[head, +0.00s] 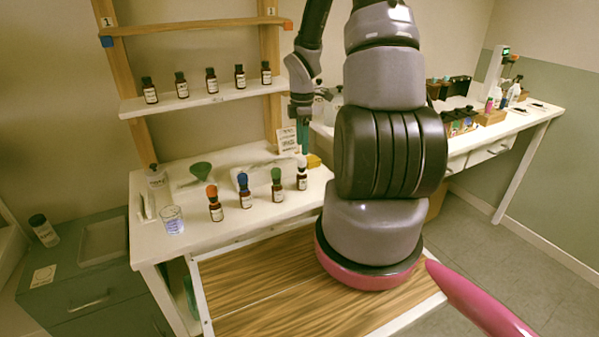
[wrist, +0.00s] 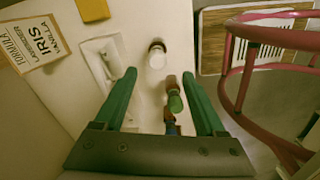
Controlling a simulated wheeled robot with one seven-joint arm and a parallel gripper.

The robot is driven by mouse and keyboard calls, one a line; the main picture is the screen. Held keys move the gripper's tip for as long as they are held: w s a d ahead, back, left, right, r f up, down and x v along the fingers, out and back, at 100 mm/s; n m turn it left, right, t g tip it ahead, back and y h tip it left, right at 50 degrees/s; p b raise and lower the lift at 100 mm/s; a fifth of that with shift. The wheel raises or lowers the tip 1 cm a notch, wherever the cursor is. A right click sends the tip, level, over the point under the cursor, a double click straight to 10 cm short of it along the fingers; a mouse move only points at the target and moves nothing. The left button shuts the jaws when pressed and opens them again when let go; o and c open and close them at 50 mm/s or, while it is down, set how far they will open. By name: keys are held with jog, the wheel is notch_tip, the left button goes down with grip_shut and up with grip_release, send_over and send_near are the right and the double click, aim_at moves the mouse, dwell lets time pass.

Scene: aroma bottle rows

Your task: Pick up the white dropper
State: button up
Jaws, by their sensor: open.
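The white dropper (head: 302,163) tops a small brown labelled bottle (head: 302,181), upright at the right end of the front row on the white bench. In the wrist view the white dropper (wrist: 157,60) shows from above, between and just beyond the fingertips. My gripper (head: 303,150) has green fingers and hangs over the bench's right side, close to that bottle. In the wrist view my gripper (wrist: 159,75) is open, with nothing held between its fingers.
The green (head: 276,176), blue (head: 243,181) and orange (head: 212,191) droppers stand on bottles to the left. A glass beaker (head: 172,220), a green funnel (head: 201,170) and a yellow block (head: 313,160) are on the bench. A shelf (head: 205,98) holds several bottles above. A formula card (wrist: 33,42) stands nearby.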

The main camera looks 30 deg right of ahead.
aim_at(301, 158)
jog(key=f, duration=0.7)
jog(key=shift+w+f, duration=0.15)
jog(key=shift+w, duration=0.15)
jog(key=c, duration=0.8)
